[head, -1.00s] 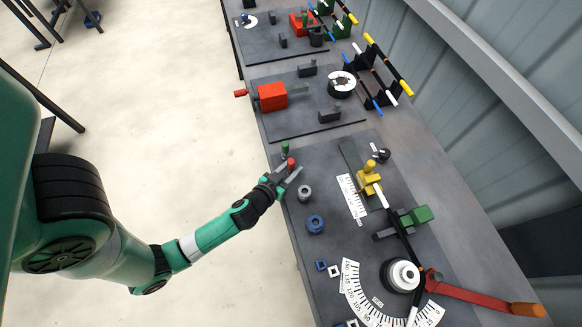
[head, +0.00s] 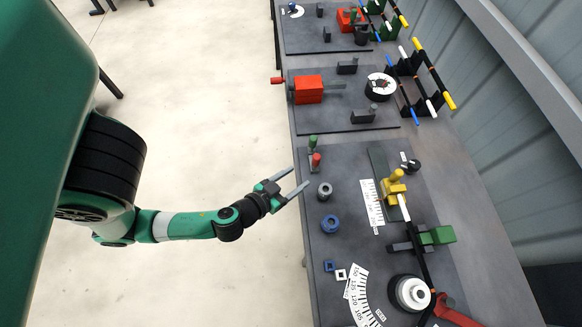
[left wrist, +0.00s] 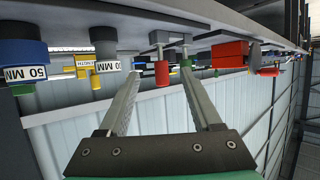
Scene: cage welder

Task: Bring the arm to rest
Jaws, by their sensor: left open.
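My left gripper (head: 291,184) is open and empty in the head view. It is at the left edge of the workbench (head: 455,200), just short of the red knob (head: 316,159) and the grey ring (head: 325,190). In the left wrist view its two fingers (left wrist: 159,108) stand apart with nothing between them. The red knob (left wrist: 162,74) shows beyond them there. My right gripper is in neither view.
A green knob (head: 313,141) stands behind the red one. A blue ring (head: 330,224), a yellow clamp (head: 394,186), a green block (head: 438,235) and a red vise (head: 308,90) are on the bench. Open floor (head: 210,110) lies left of the bench.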

